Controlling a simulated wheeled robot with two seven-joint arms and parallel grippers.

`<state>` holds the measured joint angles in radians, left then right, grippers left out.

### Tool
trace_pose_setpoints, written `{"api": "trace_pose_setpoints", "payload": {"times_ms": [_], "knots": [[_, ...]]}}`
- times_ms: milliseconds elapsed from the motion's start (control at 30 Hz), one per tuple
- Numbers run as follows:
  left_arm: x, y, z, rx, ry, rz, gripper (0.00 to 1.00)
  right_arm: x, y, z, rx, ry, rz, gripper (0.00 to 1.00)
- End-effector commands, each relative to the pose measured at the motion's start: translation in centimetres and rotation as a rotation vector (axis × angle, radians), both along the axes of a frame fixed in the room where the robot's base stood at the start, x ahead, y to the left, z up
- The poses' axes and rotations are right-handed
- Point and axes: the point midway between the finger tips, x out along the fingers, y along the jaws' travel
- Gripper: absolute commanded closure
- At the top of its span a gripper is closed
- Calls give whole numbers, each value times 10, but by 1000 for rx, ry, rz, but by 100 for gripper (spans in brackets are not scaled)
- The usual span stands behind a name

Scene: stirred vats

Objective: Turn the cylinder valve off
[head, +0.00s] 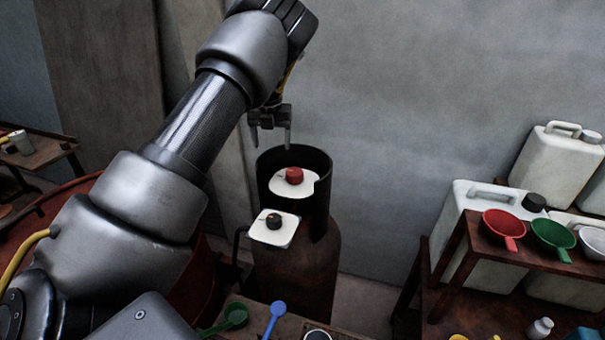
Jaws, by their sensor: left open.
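A rusty brown gas cylinder (300,270) stands upright against the grey wall, with a dark open collar (319,170) around its top. Inside the collar a red valve knob (294,175) sits on a white plate (284,189). A second white plate (262,231) with a black knob (274,222) is at the front of the cylinder, lower down. My left gripper (270,139) is open and empty, pointing down above the collar's back left rim, apart from the red knob. My right gripper is not in view.
A shelf (487,240) at the right bears a red scoop (505,225), a green scoop (553,236) and a white bowl. White jerrycans (558,165) stand behind it. A bench with a blue spoon (276,314) is at the bottom. A red vat (60,210) is behind my left arm.

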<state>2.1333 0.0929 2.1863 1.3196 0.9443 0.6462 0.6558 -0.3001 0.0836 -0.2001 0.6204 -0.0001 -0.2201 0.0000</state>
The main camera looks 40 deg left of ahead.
Motion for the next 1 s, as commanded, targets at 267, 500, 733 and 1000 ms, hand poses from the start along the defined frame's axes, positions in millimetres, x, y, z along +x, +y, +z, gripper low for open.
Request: {"api": "trace_pose_setpoints", "payload": {"times_ms": [267, 500, 733, 1000], "knots": [[14, -62, 18, -67, 72, -233, 29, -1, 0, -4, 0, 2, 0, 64], [15, -63, 11, -69, 79, -240, 29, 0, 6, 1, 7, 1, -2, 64], [14, -63, -26, -70, 80, -238, 29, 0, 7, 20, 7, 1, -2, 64], [14, -62, -71, -68, 78, -237, 29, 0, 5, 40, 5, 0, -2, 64]]}}
